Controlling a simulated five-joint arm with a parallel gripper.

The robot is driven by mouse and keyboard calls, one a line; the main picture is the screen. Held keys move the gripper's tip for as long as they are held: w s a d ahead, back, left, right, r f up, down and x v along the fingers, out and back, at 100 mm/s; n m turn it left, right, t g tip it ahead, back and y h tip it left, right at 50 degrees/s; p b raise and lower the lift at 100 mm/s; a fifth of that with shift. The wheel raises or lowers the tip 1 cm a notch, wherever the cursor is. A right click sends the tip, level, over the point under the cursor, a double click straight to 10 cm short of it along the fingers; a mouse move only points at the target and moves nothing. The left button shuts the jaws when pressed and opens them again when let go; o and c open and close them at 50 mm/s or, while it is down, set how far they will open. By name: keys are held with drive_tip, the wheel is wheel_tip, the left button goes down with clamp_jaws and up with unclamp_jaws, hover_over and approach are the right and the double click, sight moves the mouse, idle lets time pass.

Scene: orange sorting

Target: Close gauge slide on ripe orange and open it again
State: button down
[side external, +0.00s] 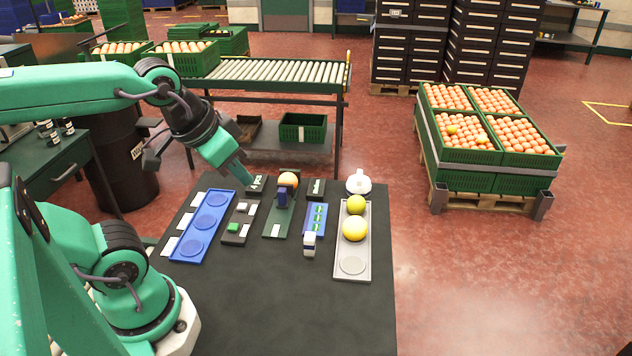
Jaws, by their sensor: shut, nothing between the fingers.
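A ripe orange (288,179) sits at the far end of a dark green gauge plate (272,228) on the black table. A dark blue upright slide (282,197) stands on the plate just in front of the orange and partly hides it. Whether the slide touches the orange, I cannot tell. My gripper (246,180) is shut and empty. It points down to the right, to the left of the orange and slide, over or near a small dark block with a white label. Its fingertips are small in this view.
A blue tray (187,248) with round recesses lies left. A dark panel with buttons (239,222) is between it and the gauge. A blue rack (315,219) and a grey tray (353,274) with two yellowish fruits stand right. The table's front (290,310) is clear.

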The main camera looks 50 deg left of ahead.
drive_tip(key=c, duration=2.2)
unclamp_jaws()
drive_tip(key=c, duration=1.4)
unclamp_jaws()
drive_tip(key=shift+w, duration=0.1)
drive_tip(key=shift+c, duration=0.2)
drive_tip(key=shift+o, duration=0.8)
drive_tip(key=shift+w+a, duration=0.25)
drive_tip(key=shift+w, duration=0.15)
drive_tip(key=n+g, duration=0.6)
drive_tip(key=n, duration=0.3)
hover_over(282, 189)
drive_tip(key=f, duration=1.3)
drive_tip(key=shift+s+d+f, duration=0.1)
drive_tip(key=shift+d+f, duration=0.15)
drive_tip(key=shift+f, duration=0.15)
drive_tip(key=shift+a+f, duration=0.25)
drive_tip(key=shift+f, duration=0.05)
drive_tip(key=shift+f, duration=3.9)
